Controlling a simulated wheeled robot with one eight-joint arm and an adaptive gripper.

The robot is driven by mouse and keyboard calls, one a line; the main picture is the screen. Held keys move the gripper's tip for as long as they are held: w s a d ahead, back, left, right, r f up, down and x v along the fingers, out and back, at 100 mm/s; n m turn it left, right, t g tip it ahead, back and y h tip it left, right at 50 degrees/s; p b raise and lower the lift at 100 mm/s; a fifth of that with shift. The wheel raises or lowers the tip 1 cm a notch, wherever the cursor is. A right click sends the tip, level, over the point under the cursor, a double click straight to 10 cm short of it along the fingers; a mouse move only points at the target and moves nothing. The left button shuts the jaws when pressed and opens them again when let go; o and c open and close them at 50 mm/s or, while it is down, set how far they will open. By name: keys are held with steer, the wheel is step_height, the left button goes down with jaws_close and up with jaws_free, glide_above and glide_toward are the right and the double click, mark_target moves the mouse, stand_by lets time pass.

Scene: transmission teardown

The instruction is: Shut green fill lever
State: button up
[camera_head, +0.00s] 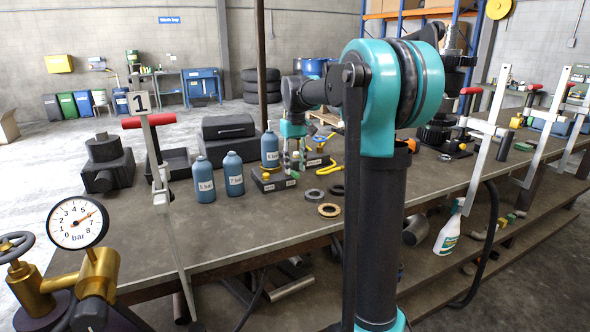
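My gripper (295,158) points down over the workbench (235,225), close to a dark block with white labels (272,181). The gripper is small in this view, and I cannot tell whether its fingers are open or shut. Small yellow and green parts show on and beside the block, partly behind the fingers. I cannot tell clearly which of them is the green fill lever, or how it is turned. A yellow lever (322,164) stands on a second dark block just to the right.
Blue bottles (233,174) with bar labels stand left of my gripper. Dark rings and a bronze ring (329,210) lie in front. A pressure gauge (77,222) is at the near left. A post marked 1 (146,135) has a red handle. My arm hides part of the bench.

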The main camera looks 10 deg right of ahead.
steer(key=shift+f, duration=0.8)
steer(key=shift+c, duration=0.3)
jaws_close()
